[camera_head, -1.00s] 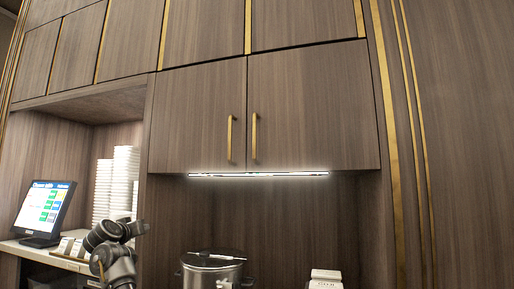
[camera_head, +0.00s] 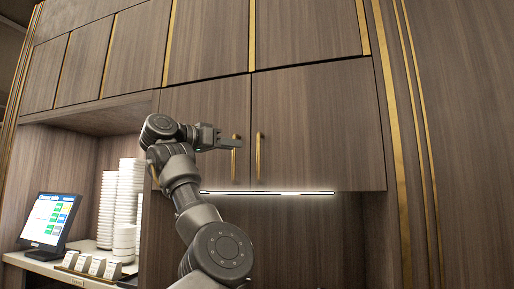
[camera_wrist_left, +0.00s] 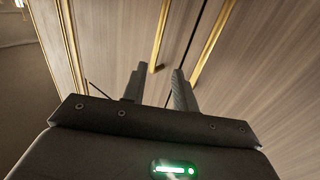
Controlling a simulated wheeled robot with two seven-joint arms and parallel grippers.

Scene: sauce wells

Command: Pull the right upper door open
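The right upper door (camera_head: 315,125) is shut, with a vertical brass handle (camera_head: 258,156) near its left edge. The left upper door (camera_head: 195,100) beside it is also shut, with its own brass handle (camera_head: 235,158). My left gripper (camera_head: 236,143) is raised in front of the left door and overlaps that door's handle. In the left wrist view my left gripper (camera_wrist_left: 160,70) is open, its fingers apart and nothing held. The left door's handle (camera_wrist_left: 160,35) appears between the fingertips; the right door's handle (camera_wrist_left: 212,40) is just right of the right finger. Contact cannot be told. My right gripper is out of view.
A lit strip (camera_head: 275,193) runs under the doors. At lower left are a screen (camera_head: 48,220), stacked white cups (camera_head: 128,195) and small containers (camera_head: 90,264) on a counter. The space before the right door is clear.

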